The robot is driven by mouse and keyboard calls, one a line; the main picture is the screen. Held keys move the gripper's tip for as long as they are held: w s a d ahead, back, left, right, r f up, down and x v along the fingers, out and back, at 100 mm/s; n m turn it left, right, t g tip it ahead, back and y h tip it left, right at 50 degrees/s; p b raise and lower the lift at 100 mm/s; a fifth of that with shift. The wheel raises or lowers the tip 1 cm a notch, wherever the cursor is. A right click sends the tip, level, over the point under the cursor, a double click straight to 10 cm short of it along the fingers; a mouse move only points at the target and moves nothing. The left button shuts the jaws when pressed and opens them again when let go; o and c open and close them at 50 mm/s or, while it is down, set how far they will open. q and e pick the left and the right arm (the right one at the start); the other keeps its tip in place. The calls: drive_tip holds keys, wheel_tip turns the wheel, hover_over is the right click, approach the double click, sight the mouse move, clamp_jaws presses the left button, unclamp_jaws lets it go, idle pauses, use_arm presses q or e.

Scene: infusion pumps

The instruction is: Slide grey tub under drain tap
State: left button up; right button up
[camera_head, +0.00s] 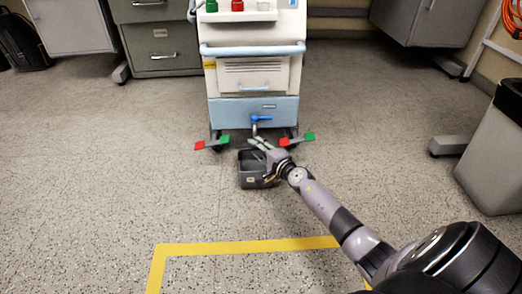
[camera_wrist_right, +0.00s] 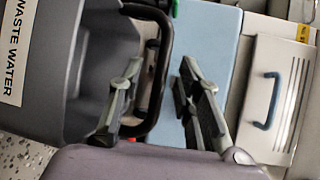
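The grey tub (camera_head: 258,182) stands on the floor in front of the pump machine, a little in front of the drain tap (camera_head: 260,118), which has a blue lever. In the right wrist view the tub (camera_wrist_right: 50,95) carries a "WASTE WATER" label and a black loop handle (camera_wrist_right: 162,60). My right gripper (camera_head: 262,147) is over the tub's rear right part. In the wrist view its fingers (camera_wrist_right: 160,98) are apart, with the handle bar seemingly between them; I cannot tell whether they touch it. My left gripper is out of view.
The machine (camera_head: 252,75) stands on wheeled feet with red and green pedals (camera_head: 212,144) on both sides. A grey bin (camera_head: 493,150) stands at the right. Yellow tape (camera_head: 245,246) marks the floor in front. The floor left of the tub is clear.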

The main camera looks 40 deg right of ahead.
drive_tip(key=s+r, duration=0.2)
drive_tip(key=s, duration=0.9)
drive_tip(key=shift+s, duration=0.35)
